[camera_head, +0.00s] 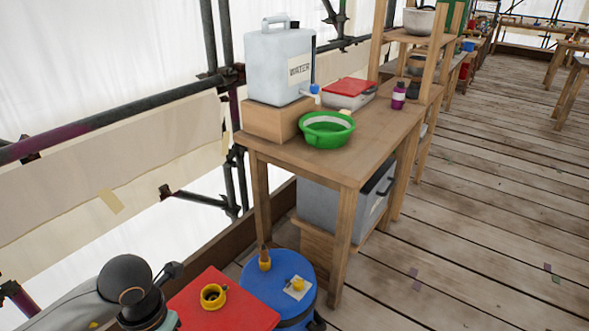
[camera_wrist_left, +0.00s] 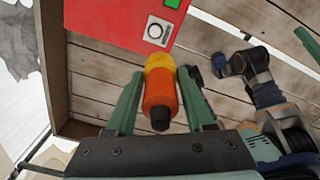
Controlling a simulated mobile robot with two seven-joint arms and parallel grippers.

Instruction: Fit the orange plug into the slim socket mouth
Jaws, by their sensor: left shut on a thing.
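The orange plug (camera_wrist_left: 160,95), with a black end, sits between the two green fingers of my left gripper (camera_wrist_left: 160,88) in the left wrist view. The gripper is shut on it. A yellow part (camera_wrist_left: 158,62) shows at the plug's far end, and I cannot tell whether it belongs to the plug or lies beyond it. In the head view, a yellow ring-shaped mouth (camera_head: 213,296) stands on a red top (camera_head: 240,312). A smaller yellow fitting (camera_head: 298,284) is on a pale plate on the blue drum (camera_head: 262,283). My left fingers and the plug are hidden in the head view.
A brown piece with a yellow base (camera_head: 264,262) stands at the drum's back edge. Behind is a wooden table (camera_head: 360,160) with a water can (camera_head: 279,65) and green basin (camera_head: 326,130).

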